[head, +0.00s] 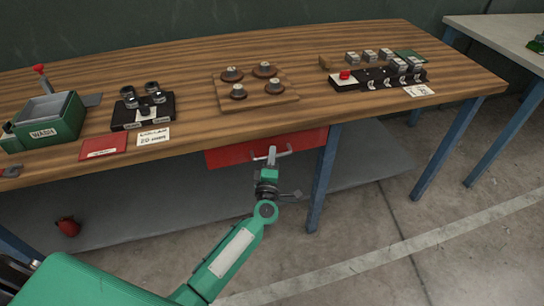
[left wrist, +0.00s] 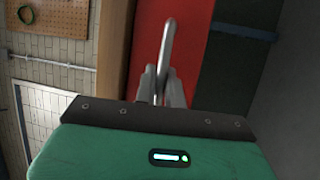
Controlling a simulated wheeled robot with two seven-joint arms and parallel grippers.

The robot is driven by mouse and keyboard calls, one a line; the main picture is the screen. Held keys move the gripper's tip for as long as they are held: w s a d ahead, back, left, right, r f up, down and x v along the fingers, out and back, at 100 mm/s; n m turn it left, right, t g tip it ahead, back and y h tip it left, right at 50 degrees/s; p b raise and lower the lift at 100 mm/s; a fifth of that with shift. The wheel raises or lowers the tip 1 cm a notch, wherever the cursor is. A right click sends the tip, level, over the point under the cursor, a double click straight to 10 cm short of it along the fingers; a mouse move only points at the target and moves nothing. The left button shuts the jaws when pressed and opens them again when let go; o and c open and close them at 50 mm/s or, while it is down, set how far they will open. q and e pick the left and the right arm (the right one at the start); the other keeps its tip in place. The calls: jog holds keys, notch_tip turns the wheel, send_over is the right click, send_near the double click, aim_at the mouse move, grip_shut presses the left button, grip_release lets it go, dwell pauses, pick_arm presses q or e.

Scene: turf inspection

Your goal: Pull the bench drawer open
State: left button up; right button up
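The bench drawer (head: 232,154) has a red front with a pale grey bar handle (head: 258,157), just under the wooden bench top. No gap shows between its front and the bench edge. In the left wrist view, the red front (left wrist: 188,40) fills the upper middle and the handle (left wrist: 167,42) stands out in front of it. My left gripper (head: 271,156) reaches up to the handle from below. Its two fingers (left wrist: 161,82) lie close on both sides of the bar, shut on it. The finger contact is partly hidden. My right gripper is in neither view.
On the bench top (head: 200,115) stand a green WASH tray (head: 62,128), a black stand with cups (head: 143,108), a wooden board with knobs (head: 254,97) and a black switch panel (head: 380,79). A blue leg (head: 322,185) stands right of my gripper. A grey shelf (head: 150,215) lies below.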

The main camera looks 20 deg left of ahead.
pick_arm(q)
jog(key=shift+s+d, duration=0.1)
jog(key=shift+s, duration=0.05)
grip_shut()
